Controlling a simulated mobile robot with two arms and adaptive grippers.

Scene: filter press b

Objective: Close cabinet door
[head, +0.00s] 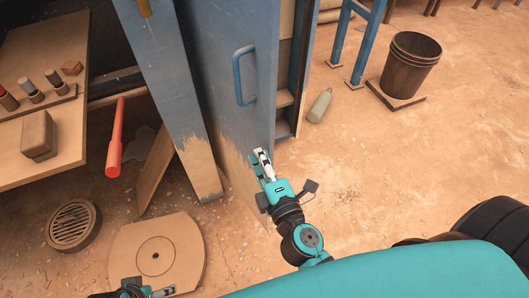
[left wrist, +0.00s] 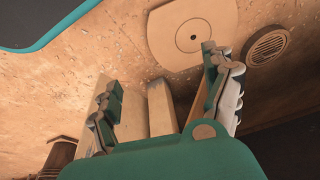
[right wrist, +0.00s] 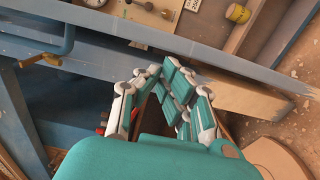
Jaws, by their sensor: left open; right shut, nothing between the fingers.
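The cabinet door (head: 222,60) is a worn blue panel with a blue bar handle (head: 238,76). It stands open, and a strip of the cabinet interior with shelves (head: 285,98) shows past its right edge. My right gripper (head: 262,158) is shut and empty, at the lower part of the door near its free edge; I cannot tell if it touches. In the right wrist view, its fingers (right wrist: 168,78) lie in front of blue panels, and a blue handle (right wrist: 58,44) shows at upper left. My left gripper (head: 150,290) is open and empty, low over the floor; its fingers (left wrist: 168,95) are apart.
A round board (head: 180,240) and a drain grate (head: 72,224) are on the floor. Floor between is open.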

